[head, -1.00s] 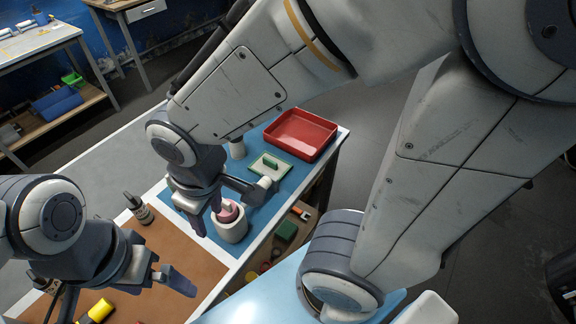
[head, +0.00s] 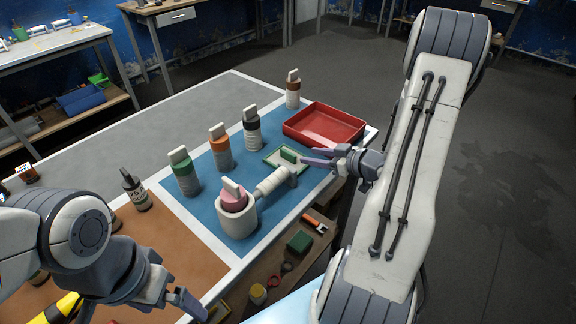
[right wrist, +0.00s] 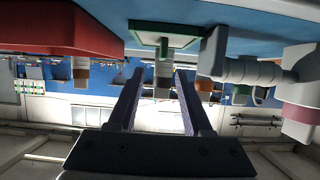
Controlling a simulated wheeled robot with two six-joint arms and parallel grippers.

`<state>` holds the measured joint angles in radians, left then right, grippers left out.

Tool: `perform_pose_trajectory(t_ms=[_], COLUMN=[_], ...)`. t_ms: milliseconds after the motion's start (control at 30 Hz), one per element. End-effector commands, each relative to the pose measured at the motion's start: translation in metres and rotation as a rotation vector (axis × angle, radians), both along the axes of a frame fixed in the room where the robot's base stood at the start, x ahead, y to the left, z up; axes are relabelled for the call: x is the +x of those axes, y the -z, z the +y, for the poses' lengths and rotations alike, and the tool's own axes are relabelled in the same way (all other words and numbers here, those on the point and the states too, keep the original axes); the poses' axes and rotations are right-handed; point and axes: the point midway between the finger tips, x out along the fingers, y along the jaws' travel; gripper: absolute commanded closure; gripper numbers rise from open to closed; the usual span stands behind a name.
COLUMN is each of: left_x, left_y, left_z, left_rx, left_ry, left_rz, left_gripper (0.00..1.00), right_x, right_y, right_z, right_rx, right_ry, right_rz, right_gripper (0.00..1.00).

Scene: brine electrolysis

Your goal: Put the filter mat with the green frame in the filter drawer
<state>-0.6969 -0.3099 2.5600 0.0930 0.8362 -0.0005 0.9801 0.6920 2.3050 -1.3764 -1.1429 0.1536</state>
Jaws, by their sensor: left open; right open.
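The filter mat (head: 270,157) has a green frame and a green block handle on top. It lies on the blue part of the table, beside the red tray. In the right wrist view the green-framed mat (right wrist: 145,27) shows at the top, with its handle between the lines of the fingers. My right gripper (head: 302,156) is open and empty, its fingertips close to the handle's right side; contact cannot be told. My left gripper (head: 145,310) is open over the brown mat at lower left, apart from the filter mat. I cannot pick out the filter drawer.
The red tray (head: 326,123) looks empty. Capped bottles, one with a green cap (head: 184,176), stand left of the mat. A white holder (head: 237,218) with a pink-topped piece and a white fitting (head: 270,184) stand in front. A shelf below holds tools.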

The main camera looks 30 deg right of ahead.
Motion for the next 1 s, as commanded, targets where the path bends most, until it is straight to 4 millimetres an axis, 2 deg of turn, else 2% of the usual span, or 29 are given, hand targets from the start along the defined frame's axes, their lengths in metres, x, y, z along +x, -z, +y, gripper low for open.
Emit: perform_pose_trajectory(t_ms=[200, 467, 700, 1000], left_x=[0.0, 0.0, 0.0, 0.0], left_y=[0.0, -0.002, -0.006, -0.006], left_z=[0.0, 0.0, 0.0, 0.0], left_rx=[0.0, 0.0, 0.0, 0.0], left_ry=[0.0, 0.0, 0.0, 0.0], left_rz=[0.0, 0.0, 0.0, 0.0], left_gripper=[0.0, 0.0, 0.0, 0.0], right_x=[0.029, 0.048, 0.077, 0.084], right_y=[0.012, 0.021, 0.035, 0.038], right_z=[0.012, 0.02, 0.033, 0.034], right_rx=[0.003, 0.003, 0.001, 0.001], right_ry=[-0.007, -0.005, -0.005, -0.001], right_rz=[-0.004, -0.002, -0.002, -0.002], right_gripper=[0.5, 0.5, 0.5, 0.5])
